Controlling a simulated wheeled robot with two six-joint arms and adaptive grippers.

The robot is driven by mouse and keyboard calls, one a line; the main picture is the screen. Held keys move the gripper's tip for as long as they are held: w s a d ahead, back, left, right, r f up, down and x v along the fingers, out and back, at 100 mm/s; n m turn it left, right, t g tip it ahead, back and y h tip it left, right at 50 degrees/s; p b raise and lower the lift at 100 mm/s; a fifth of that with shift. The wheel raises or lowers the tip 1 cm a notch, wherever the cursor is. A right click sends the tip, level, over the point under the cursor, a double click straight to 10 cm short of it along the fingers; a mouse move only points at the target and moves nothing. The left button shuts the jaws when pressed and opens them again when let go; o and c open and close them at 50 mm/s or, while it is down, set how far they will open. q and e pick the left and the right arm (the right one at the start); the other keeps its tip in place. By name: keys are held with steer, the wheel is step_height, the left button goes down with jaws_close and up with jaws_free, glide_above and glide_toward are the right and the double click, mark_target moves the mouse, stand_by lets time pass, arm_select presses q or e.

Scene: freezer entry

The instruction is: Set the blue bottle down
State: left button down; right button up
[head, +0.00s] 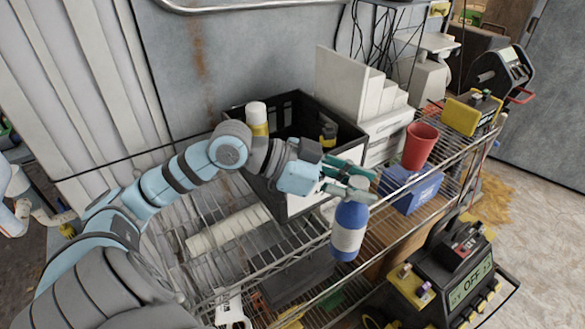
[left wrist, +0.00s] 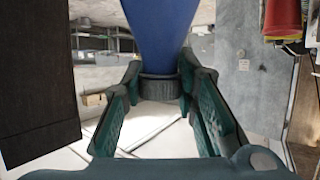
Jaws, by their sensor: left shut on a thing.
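The blue bottle (head: 348,232) has a white label band and hangs nearly upright in the head view. My left gripper (head: 350,188) is shut on the top of the bottle. In the left wrist view the green-padded fingers (left wrist: 160,95) close on the bottle's dark neck, and the blue body (left wrist: 160,35) runs up out of the frame. The bottle appears in front of the wire shelf's (head: 270,268) front edge; I cannot tell whether its base touches anything. My right gripper is not in view.
A black crate (head: 352,133) holding a yellow-and-white bottle (head: 257,117) stands behind my gripper. A red cup (head: 420,146), a blue box (head: 415,192) and white boxes (head: 385,128) are to its right. A black-and-yellow device (head: 445,278) is at lower right.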

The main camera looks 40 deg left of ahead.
arm_select(q)
steer(key=w+a+r+n+t+y, duration=0.2)
steer(key=w+a+r+n+y, duration=0.2)
steer(key=w+r, duration=0.3)
steer(key=w+a+r+n+t+y, duration=0.1)
steer(key=w+a+r+n+y, duration=0.35)
steer(key=r, duration=0.55)
steer(key=w+a+r+n+t+y, duration=0.2)
steer(key=w+a+r+n+y, duration=0.15)
steer(key=w+r, duration=0.35)
steer(key=s+a+f+n+g+y+p, duration=0.1)
steer(key=s+a+f+n+g+y, duration=0.1)
steer(key=s+a+n+g+y, duration=0.3)
steer(key=s+a+f+n+g+y, duration=0.35)
steer(key=s+n+g+y, duration=0.2)
steer(key=s+n, duration=0.25)
step_height(320, 180, down, 19)
steer(key=shift+a+f+y+b, duration=0.2)
steer(key=shift+y+b, duration=0.25)
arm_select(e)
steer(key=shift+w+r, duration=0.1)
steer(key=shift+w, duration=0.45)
arm_select(q)
steer(key=shift+t, duration=0.25)
